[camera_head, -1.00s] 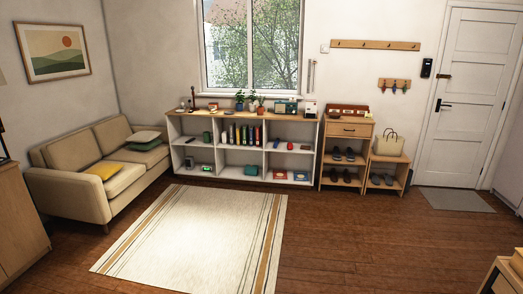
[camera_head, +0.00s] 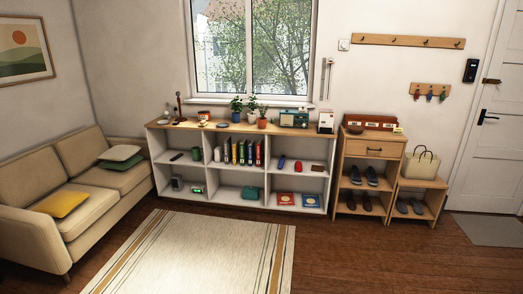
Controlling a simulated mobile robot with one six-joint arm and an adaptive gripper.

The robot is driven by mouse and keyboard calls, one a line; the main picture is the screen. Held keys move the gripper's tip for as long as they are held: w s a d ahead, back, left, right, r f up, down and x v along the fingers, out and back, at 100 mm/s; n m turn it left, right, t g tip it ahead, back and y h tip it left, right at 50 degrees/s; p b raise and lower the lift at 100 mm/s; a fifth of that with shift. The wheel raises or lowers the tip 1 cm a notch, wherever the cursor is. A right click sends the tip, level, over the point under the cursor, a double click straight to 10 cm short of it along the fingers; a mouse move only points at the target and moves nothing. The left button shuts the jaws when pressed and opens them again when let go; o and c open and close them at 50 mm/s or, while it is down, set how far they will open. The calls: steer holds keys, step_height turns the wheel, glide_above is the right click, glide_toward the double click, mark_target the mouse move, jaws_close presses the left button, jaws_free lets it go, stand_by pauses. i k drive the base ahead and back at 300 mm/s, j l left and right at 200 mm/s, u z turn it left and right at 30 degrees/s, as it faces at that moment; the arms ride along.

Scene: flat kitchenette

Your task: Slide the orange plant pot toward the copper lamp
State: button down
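An orange plant pot (camera_head: 262,124) stands on the wooden top of the low white shelf unit (camera_head: 158,124), near the front edge and right of the middle. A small green plant rises from it. A white pot (camera_head: 251,118) and a blue pot (camera_head: 236,117) with plants stand close to its left. At the left end of the top is a thin, upright brown object (camera_head: 179,107) on a base; it is too small to tell whether it is the copper lamp. No other copper lamp can be made out. My gripper is not in view.
A radio (camera_head: 294,119) stands right of the pots. Small items lie on the top to their left. A beige sofa (camera_head: 117,178) is at left, a shoe cabinet (camera_head: 373,146) at right. A striped rug (camera_head: 200,250) covers open floor in front.

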mark_target(262, 122)
steer(key=i, duration=4.05)
steer(key=i+z, duration=0.1)
steer(key=i, duration=0.45)
steer(key=i+j+z, duration=0.1)
steer(key=i, duration=0.4)
steer(key=i+j+z, duration=0.1)
steer(key=i, duration=0.45)
